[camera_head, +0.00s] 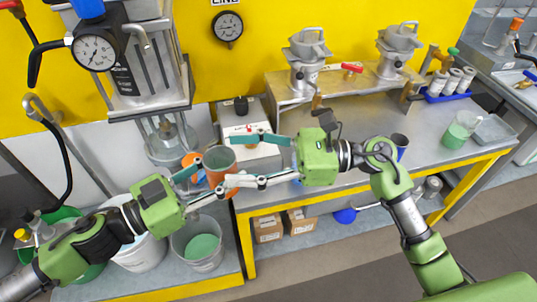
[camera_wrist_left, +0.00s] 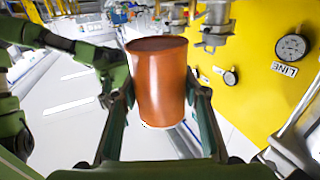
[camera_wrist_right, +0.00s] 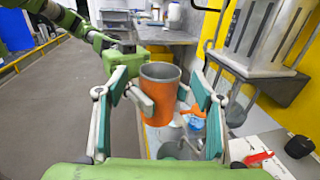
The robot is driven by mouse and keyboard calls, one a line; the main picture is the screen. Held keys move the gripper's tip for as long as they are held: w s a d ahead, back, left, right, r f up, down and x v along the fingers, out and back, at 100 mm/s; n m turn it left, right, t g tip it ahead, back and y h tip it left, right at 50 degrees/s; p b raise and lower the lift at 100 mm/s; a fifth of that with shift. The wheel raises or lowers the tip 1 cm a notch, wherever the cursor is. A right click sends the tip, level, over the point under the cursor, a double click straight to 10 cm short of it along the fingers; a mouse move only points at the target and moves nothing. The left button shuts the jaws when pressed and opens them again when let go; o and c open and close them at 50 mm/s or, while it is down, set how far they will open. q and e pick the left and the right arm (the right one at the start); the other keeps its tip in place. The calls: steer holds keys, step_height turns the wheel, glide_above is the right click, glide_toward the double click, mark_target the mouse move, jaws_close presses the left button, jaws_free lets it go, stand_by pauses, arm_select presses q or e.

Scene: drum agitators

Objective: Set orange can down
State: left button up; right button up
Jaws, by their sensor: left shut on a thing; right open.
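The orange can (camera_head: 219,167) is held upright, its open top showing a grey inside, in front of the steel machine. My left gripper (camera_head: 209,180) is shut on its sides. In the left wrist view the can (camera_wrist_left: 160,85) sits between both fingers. My right gripper (camera_head: 234,160) is open, its fingers pointing at the can from the right. In the right wrist view the can (camera_wrist_right: 160,100) appears between the spread fingers. I cannot tell whether they touch it. What is directly under the can is partly hidden.
A steel workbench (camera_head: 350,108) with a yellow frame fills the right. A white box (camera_head: 247,120) with a red part stands at its left end. A bucket with green liquid (camera_head: 200,245) and a white bucket (camera_head: 140,253) stand below. The steel machine (camera_head: 150,60) rises behind.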

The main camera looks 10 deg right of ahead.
mark_target(204, 159)
steer(key=shift+w+a, duration=0.15)
steer(key=shift+a, duration=0.95)
steer(key=shift+w+a, duration=0.15)
steer(key=shift+a, duration=0.95)
steer(key=c, duration=1.3)
arm_select(q)
steer(key=o, duration=1.2)
arm_select(e)
steer(key=shift+c, duration=0.4)
arm_select(q)
steer(key=shift+o, duration=0.2)
steer(key=shift+a, duration=0.1)
